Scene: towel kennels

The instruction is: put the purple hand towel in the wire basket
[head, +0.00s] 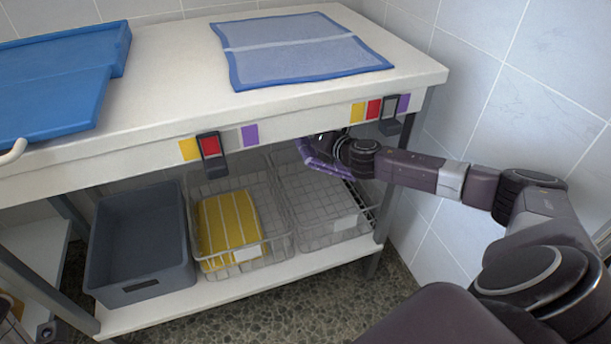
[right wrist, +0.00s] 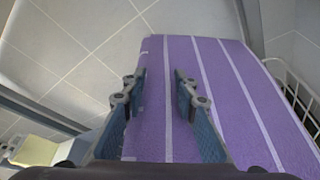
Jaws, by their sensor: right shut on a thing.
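The purple hand towel (right wrist: 215,95), with thin white stripes, fills the middle of the right wrist view. Its purple edge also shows in the head view (head: 322,163), just under the tabletop's front edge. My right gripper (right wrist: 158,90) is shut on it; in the head view the gripper (head: 338,150) is partly hidden by the tabletop edge. The towel is above the right-hand wire basket (head: 318,240), which looks empty. A second wire basket (head: 272,246), just left of it, holds a yellow striped towel (head: 228,228). My left gripper is not in view.
A grey bin (head: 140,258) stands left of the baskets on the lower shelf (head: 215,296). The tabletop (head: 175,88) carries a blue-edged cloth (head: 300,50). Colour strips with clips (head: 209,145) mark its front. A table leg (head: 398,200) and tiled wall (head: 490,110) bound the right side.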

